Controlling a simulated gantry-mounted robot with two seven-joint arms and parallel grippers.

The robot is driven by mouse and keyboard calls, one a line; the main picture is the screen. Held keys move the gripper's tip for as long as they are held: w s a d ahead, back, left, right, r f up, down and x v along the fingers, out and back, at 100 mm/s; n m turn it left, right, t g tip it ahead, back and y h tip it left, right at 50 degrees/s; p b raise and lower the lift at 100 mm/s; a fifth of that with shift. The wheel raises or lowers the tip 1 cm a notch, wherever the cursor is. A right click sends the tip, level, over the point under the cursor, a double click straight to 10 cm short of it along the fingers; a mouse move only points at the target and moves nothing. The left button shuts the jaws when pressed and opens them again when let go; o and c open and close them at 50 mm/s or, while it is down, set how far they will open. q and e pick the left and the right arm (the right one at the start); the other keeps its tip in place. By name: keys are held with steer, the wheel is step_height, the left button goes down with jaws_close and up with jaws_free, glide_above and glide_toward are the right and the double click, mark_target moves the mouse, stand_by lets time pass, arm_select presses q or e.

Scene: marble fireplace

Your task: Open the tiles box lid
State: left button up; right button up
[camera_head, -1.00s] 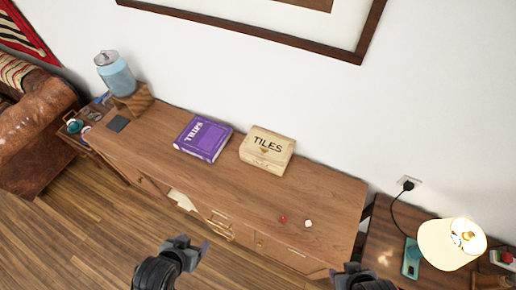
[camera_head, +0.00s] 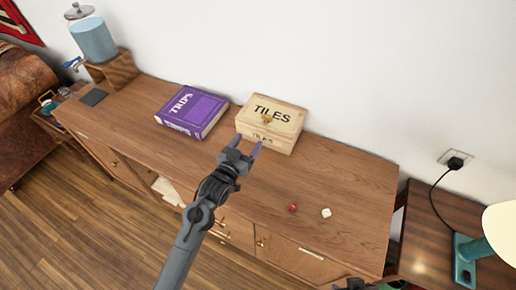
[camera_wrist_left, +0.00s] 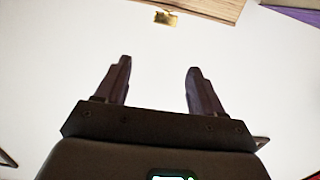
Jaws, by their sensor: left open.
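The wooden tiles box (camera_head: 285,112) stands on the sideboard against the wall, its lid shut, with "TILES" printed on top and a brass clasp (camera_head: 266,119) at the front. My left gripper (camera_head: 247,147) is open and empty, just in front of the box's front left side, apart from it as far as I can tell. In the left wrist view the open fingers (camera_wrist_left: 159,65) have nothing between them, and the brass clasp (camera_wrist_left: 166,18) and a box edge show at the top. My right gripper (camera_head: 355,285) barely shows at the bottom edge; its jaws are hidden.
A purple book (camera_head: 192,110) lies left of the box on the sideboard (camera_head: 330,180). A red die (camera_head: 293,208) and a white die (camera_head: 326,212) lie to the right. A drink dispenser (camera_head: 95,40) stands far left; a lamp (camera_head: 500,230) is at right.

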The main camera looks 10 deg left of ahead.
arm_select(q)
step_height(320, 180, down, 6)
steer(key=w+b, duration=0.2)
steer(key=b, duration=0.1)
steer(key=shift+t, duration=0.4)
steer(key=b+x, duration=0.1)
steer(key=x, duration=0.6)
steer(key=shift+w+d+b, duration=0.15)
steer(key=shift+d+b, duration=0.1)
steer(key=shift+b, duration=0.15)
arm_select(e)
step_height(320, 180, down, 6)
steer(key=shift+r, duration=0.1)
arm_select(q)
steer(key=shift+c, duration=0.5)
jaws_close()
arm_select(e)
steer(key=shift+a, duration=0.15)
